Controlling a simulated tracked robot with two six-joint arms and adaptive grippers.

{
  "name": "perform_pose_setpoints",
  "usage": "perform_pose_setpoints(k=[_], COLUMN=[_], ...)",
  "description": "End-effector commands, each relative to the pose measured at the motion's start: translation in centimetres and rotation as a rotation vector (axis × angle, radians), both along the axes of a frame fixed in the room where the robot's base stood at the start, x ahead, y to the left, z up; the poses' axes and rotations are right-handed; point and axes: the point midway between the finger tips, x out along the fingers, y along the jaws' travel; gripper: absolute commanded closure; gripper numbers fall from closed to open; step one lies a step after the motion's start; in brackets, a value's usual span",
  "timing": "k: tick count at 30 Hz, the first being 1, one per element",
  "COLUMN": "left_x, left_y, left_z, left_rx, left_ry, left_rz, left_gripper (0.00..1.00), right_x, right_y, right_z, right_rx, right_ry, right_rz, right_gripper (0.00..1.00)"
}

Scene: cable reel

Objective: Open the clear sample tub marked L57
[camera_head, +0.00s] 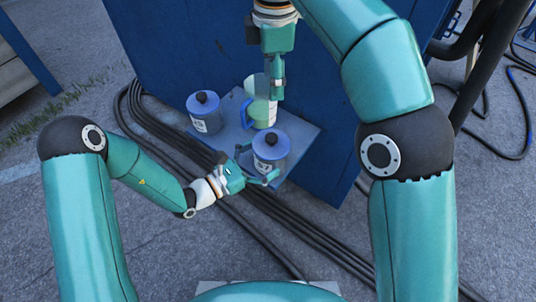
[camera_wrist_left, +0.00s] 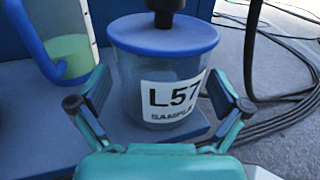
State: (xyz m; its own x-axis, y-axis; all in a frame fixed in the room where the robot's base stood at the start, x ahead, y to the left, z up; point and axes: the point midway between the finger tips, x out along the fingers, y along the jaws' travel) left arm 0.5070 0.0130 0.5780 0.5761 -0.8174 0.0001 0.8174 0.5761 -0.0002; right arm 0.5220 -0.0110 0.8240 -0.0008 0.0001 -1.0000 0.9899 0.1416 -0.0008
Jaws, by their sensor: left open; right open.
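The clear tub marked L57 (camera_wrist_left: 158,72) stands upright on a small grey-blue shelf (camera_head: 231,141). Its blue lid (camera_wrist_left: 165,36) with a black knob (camera_wrist_left: 165,8) is on. The same tub (camera_head: 269,162) is at the shelf's near right corner in the head view. My left gripper (camera_wrist_left: 160,105) is open, with one finger on each side of the tub's lower front; I cannot tell if they touch it. My right gripper (camera_head: 275,92) is open, pointing down from above behind the tub, by a jug; its fingertips are hard to make out.
A second blue-lidded tub (camera_head: 205,116) stands on the left of the shelf. A jug (camera_head: 261,112) with a blue handle and pale green contents stands between the tubs. A blue cabinet (camera_head: 160,50) is behind. Black cables (camera_head: 290,232) run along the ground.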

Motion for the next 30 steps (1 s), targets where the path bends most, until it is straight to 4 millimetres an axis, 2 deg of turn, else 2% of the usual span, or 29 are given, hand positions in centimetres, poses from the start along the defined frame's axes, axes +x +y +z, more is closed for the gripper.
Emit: perform_pose_setpoints(k=[6,17,30], left_x=[1.2,1.4,1.4], left_y=[-1.7,-2.1,-2.0], left_z=[0.0,0.0,0.0], left_rx=[0.0,0.001,0.001], left_ry=[0.0,0.001,0.001], left_rz=[-0.002,-0.001,-0.001], left_gripper=[0.0,0.0,0.73], right_x=[0.0,0.0,0.0], right_y=[0.0,0.0,0.0], right_z=[0.0,0.0,0.0], right_rx=[0.0,0.0,0.0], right_ry=[0.0,0.0,0.0], right_rz=[-0.001,-0.001,-0.001], right_gripper=[0.39,0.39,0.39])
